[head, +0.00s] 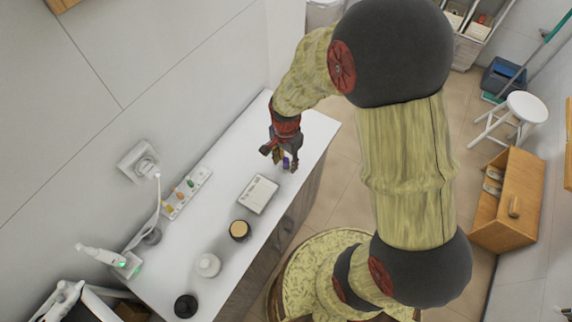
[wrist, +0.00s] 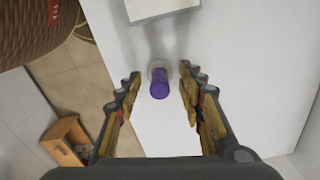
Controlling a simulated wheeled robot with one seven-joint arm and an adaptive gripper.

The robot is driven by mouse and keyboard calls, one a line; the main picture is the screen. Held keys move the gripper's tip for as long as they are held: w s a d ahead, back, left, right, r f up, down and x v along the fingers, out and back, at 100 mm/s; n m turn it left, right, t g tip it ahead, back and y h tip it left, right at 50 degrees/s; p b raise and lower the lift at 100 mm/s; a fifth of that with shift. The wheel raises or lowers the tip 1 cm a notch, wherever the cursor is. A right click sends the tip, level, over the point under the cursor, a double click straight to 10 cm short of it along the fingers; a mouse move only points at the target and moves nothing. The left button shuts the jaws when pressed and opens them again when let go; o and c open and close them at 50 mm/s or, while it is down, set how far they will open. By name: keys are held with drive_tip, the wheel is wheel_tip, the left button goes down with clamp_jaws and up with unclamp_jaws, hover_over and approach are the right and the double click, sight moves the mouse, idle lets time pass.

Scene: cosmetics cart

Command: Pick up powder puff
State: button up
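A small purple cylinder with a pale, clear-looking end (wrist: 159,84) stands on the white cart top (wrist: 235,90); it is the likeliest powder puff, though I cannot be sure. My gripper (wrist: 158,80) is open, with one finger on each side of it and a visible gap to both. In the head view the purple piece (head: 286,163) shows between the fingertips of my gripper (head: 285,165) near the far end of the cart top. I cannot tell the exact height of the fingertips above the surface.
A white box (head: 258,194) lies close to the gripper. A tan-topped round jar (head: 239,230), a white bottle (head: 208,265) and a black round item (head: 186,306) stand farther along. A power strip (head: 187,193) lies by the wall.

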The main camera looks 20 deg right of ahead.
drive_tip(key=shift+c, duration=0.9)
drive_tip(key=c, duration=0.7)
drive_tip(key=shift+r, duration=0.1)
clamp_jaws()
